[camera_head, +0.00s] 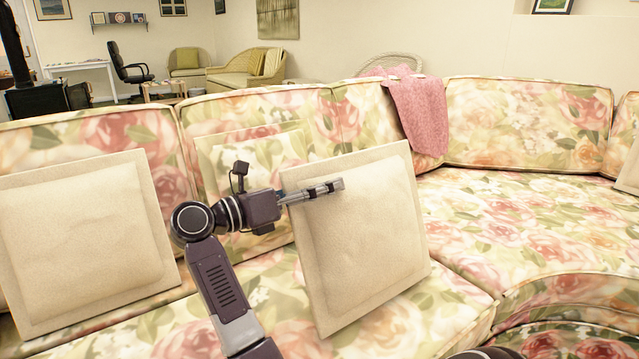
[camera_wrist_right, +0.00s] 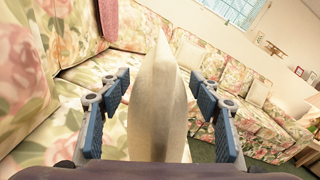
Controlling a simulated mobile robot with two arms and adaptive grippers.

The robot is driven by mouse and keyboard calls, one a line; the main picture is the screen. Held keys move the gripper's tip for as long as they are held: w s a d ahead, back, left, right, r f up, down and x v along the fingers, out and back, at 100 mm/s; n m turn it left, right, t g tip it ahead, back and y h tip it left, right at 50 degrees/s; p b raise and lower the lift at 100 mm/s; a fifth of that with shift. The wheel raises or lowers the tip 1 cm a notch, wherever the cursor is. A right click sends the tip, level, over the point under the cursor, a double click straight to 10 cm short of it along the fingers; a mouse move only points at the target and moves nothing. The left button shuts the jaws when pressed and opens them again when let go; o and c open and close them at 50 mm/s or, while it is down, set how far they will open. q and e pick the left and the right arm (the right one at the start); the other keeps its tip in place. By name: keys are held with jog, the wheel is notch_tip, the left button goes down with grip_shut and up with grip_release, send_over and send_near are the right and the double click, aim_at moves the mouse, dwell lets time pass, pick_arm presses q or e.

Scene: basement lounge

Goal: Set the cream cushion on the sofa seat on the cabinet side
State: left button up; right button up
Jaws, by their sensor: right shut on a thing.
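A square cream cushion (camera_head: 368,235) stands tilted over the floral sofa seat (camera_head: 520,215), in the middle of the head view. My right gripper (camera_head: 338,186) is shut on its upper part. In the right wrist view the held cushion (camera_wrist_right: 158,105) rises edge-on between the two blue finger pads. Whether its lower edge touches the seat I cannot tell. A second cream cushion (camera_head: 85,235) leans on the sofa back at the left. My left gripper is not in view. I cannot make out a cabinet for certain.
A floral cushion (camera_head: 215,160) stands behind my wrist against the sofa back. A pink throw (camera_head: 418,110) hangs over the backrest. Part of another cream cushion (camera_head: 630,170) shows at the right edge. The seat between the held cushion and that edge is bare.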

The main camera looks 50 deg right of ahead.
jog(key=shift+r, duration=0.1)
jog(key=o, duration=2.1)
jog(key=v, duration=1.2)
jog(key=shift+a, duration=0.1)
